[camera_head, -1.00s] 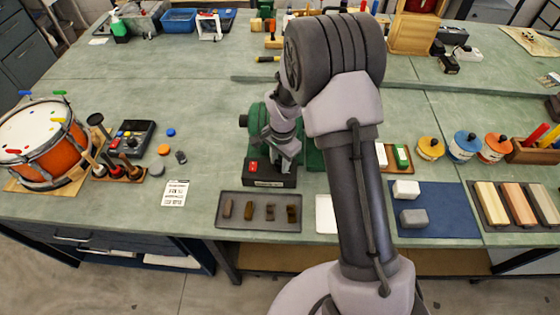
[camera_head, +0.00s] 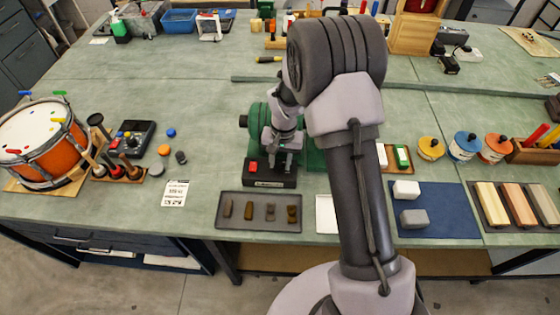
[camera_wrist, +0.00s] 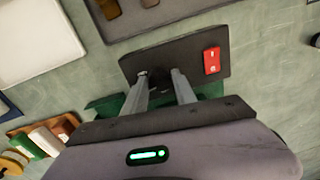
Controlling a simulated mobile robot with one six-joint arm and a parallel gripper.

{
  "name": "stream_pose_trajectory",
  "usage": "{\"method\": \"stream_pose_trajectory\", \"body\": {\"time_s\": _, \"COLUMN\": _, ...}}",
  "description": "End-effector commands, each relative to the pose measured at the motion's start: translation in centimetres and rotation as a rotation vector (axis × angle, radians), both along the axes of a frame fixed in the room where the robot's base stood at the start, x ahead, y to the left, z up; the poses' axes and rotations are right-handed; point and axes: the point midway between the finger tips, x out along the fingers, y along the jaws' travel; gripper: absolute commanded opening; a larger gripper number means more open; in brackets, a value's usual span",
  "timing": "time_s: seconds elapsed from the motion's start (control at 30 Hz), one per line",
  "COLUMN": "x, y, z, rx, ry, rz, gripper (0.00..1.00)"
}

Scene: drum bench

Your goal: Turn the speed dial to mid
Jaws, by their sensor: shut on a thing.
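The green machine (camera_head: 258,122) stands on the bench with a black control base (camera_head: 268,180) at its front. A red switch (camera_head: 253,166) sits on the left of this base; it also shows at the right in the wrist view (camera_wrist: 212,60). My gripper (camera_head: 284,167) points down over the right part of the base. In the wrist view its two fingers (camera_wrist: 160,75) are closed about a small dark knob, the speed dial (camera_wrist: 159,79), mostly hidden between them. The dial's marks and pointer cannot be read.
A grey tray with several small blocks (camera_head: 228,224) lies just in front of the base. A white tray (camera_head: 325,214) and a blue mat (camera_head: 440,222) lie to the right. The drum (camera_head: 60,150) stands far left.

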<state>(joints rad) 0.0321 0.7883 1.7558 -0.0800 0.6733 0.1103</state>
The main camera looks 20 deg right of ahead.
Motion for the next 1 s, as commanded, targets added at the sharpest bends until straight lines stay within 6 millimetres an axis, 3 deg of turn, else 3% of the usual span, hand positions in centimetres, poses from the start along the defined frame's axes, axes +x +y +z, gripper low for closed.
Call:
{"method": "stream_pose_trajectory", "body": {"time_s": 0.5, "x": -0.02, "y": -0.09, "z": 0.0, "rx": 0.0, "ry": 0.002, "rz": 0.333, "gripper": 0.0}}
{"method": "stream_pose_trajectory", "body": {"time_s": 1.0, "x": 0.01, "y": -0.11, "z": -0.04, "rx": 0.0, "ry": 0.001, "rz": 0.405, "gripper": 0.0}}
